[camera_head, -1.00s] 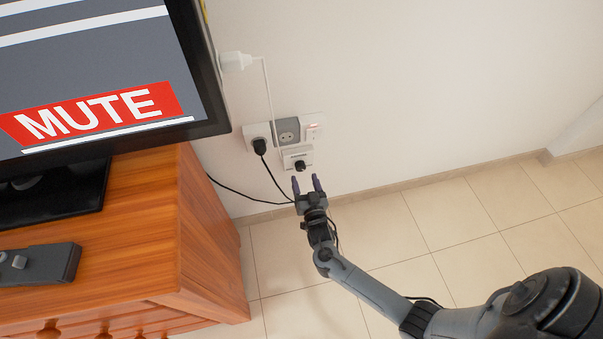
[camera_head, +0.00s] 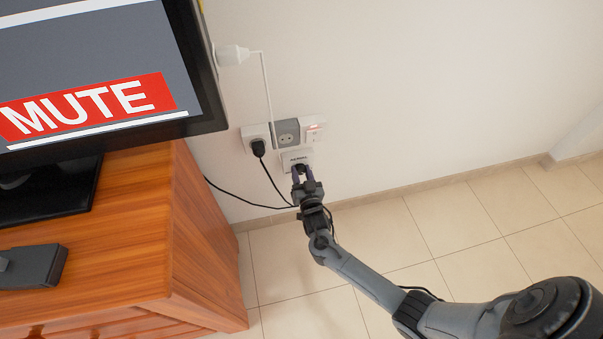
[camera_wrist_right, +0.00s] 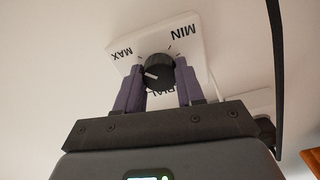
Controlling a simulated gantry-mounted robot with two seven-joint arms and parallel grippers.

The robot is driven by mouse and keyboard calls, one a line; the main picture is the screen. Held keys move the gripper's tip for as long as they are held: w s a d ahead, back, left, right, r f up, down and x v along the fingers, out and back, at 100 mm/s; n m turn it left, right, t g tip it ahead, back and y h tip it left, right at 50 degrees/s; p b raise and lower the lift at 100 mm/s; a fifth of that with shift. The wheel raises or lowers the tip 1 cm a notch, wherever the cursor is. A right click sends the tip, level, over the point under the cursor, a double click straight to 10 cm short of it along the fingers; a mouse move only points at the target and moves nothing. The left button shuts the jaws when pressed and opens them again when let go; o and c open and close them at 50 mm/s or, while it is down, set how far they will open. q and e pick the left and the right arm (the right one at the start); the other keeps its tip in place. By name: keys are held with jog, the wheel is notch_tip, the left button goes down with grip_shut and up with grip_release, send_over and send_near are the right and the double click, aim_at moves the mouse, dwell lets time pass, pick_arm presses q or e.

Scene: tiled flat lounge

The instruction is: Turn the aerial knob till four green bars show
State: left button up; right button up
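The aerial knob (camera_wrist_right: 158,73) is a round black dial on a white wall plate (camera_wrist_right: 124,60) marked MIN and MAX; lower lettering is partly hidden. Its white pointer line points to the lower left in the wrist view. In the head view the knob (camera_head: 301,167) sits low on the wall. My right gripper (camera_head: 301,172) has its purple fingers on either side of the knob, closed onto it; they also show in the wrist view (camera_wrist_right: 160,84). The TV screen (camera_head: 80,70) shows a red MUTE banner and white stripes; no green bars show in its visible part.
Sockets (camera_head: 287,132) with a black plug (camera_head: 258,147) and a lit switch (camera_head: 312,127) are just above the knob. A white adapter (camera_head: 232,55) hangs higher on its cable. A wooden cabinet (camera_head: 135,230) stands left, with a dark device (camera_head: 32,266) on it. The tiled floor right is clear.

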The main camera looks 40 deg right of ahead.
jog(key=c, duration=0.4)
jog(key=shift+r+n+p, duration=0.15)
jog(key=shift+n+p, duration=0.65)
jog(key=shift+p, duration=0.05)
jog(key=shift+n+p, duration=0.95)
jog(key=shift+n, duration=0.25)
jog(key=n+p, duration=0.2)
jog(key=n, duration=0.1)
jog(key=shift+n, duration=0.4)
jog(key=shift+f+n+p, duration=0.2)
jog(key=shift+n+p, duration=0.4)
jog(key=shift+n, duration=1.4)
jog(key=shift+a, duration=0.1)
